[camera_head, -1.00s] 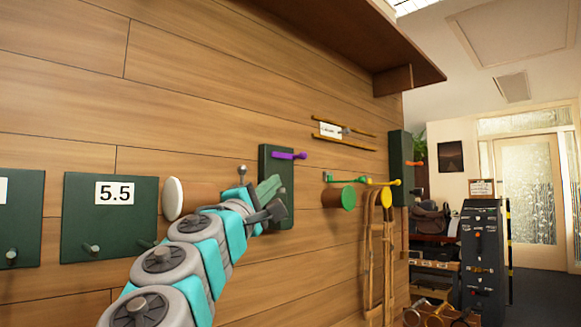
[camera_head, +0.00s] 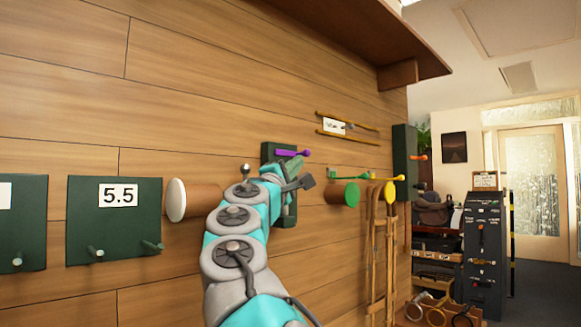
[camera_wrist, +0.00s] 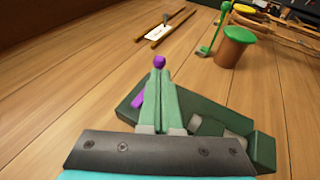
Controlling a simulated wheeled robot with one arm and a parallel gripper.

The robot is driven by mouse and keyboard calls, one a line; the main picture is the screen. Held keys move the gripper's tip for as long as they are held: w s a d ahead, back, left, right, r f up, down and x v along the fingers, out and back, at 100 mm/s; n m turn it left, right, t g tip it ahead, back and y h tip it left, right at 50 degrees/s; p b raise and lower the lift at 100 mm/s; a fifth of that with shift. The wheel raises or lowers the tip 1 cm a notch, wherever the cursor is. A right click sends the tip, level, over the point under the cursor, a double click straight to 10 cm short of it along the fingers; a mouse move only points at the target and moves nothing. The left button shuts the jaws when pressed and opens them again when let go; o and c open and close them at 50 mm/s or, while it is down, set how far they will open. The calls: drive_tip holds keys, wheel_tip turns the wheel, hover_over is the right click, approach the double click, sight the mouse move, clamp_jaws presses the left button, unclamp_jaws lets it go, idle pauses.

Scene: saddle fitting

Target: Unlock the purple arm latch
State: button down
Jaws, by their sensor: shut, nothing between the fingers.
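The purple arm latch (camera_head: 292,153) is a short rod with a round knob, sticking out to the right from the top of a dark green wall plate (camera_head: 290,212). My gripper (camera_head: 299,167) is just below the latch in the head view, in front of the plate. In the wrist view, the shut green fingers (camera_wrist: 159,80) lie across the plate (camera_wrist: 240,122). The purple knob (camera_wrist: 159,61) shows just beyond the fingertips, and part of the purple rod (camera_wrist: 137,101) shows to their left. The fingers hide the middle of the rod. I cannot tell whether they touch it.
A white-capped wooden peg (camera_head: 176,200) stands left of my arm. A green-capped peg (camera_head: 351,194) with a green latch (camera_head: 345,175) is to the right. A yellow latch (camera_head: 390,181) has straps hanging below it. A wooden shelf (camera_head: 350,40) juts out above.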

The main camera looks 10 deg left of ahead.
sight(305, 155)
drive_tip(key=shift+p+x, duration=0.45)
drive_tip(key=shift+x, duration=1)
drive_tip(key=shift+f+b, duration=0.15)
drive_tip(key=shift+b, duration=0.4)
